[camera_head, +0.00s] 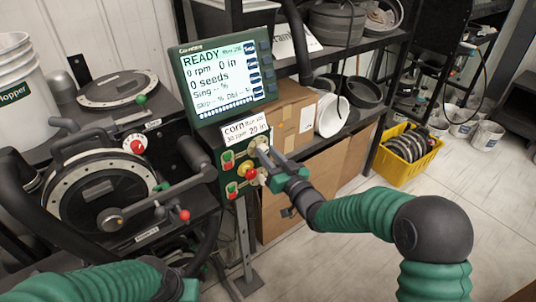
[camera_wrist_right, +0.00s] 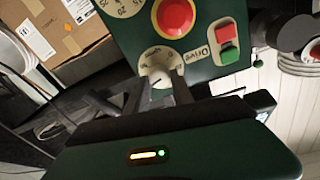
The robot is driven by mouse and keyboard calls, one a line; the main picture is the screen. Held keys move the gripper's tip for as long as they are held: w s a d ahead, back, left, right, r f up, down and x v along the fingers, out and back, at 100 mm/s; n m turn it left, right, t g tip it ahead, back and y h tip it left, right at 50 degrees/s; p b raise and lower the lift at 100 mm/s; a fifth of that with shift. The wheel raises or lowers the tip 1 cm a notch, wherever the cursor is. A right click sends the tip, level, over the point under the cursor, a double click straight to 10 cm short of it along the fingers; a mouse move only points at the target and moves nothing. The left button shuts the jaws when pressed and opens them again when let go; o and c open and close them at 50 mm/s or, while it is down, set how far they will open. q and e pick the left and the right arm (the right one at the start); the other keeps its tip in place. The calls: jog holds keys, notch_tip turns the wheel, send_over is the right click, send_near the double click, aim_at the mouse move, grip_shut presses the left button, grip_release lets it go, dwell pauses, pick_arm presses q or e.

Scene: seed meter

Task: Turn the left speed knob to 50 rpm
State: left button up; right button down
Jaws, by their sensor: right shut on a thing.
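The control panel (camera_head: 240,165) under the screen carries two light dials with knobs, red and green switches and a red stop button. My right gripper (camera_head: 263,153) is at the panel's upper dial, its fingers shut on the upper knob. In the right wrist view this knob (camera_wrist_right: 158,76) is pale with a dark pointer line, between my fingertips, beside the word "Drive". Its scale numbers are too small to read. The lower dial (camera_wrist_right: 122,6) is partly cut off at the top. My left gripper (camera_head: 188,290) is at the bottom edge, its jaws not clearly visible.
The screen (camera_head: 222,75) reads READY, 0 rpm, 0 in, 0 seeds. A white card (camera_head: 244,129) below it mentions corn. The seed meter (camera_head: 100,190) with a crank stands left. Boxes and shelves are behind; a yellow crate (camera_head: 408,152) stands right on open floor.

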jog(key=shift+f, duration=0.35)
jog(key=c, duration=1.5)
grip_release()
jog(key=o, duration=0.4)
jog(key=shift+w, duration=0.1)
jog(key=shift+r, duration=0.1)
jog(key=shift+r, duration=0.1)
jog(key=v, duration=1.7)
jog(key=shift+b, duration=0.45)
jog(key=shift+w, duration=0.1)
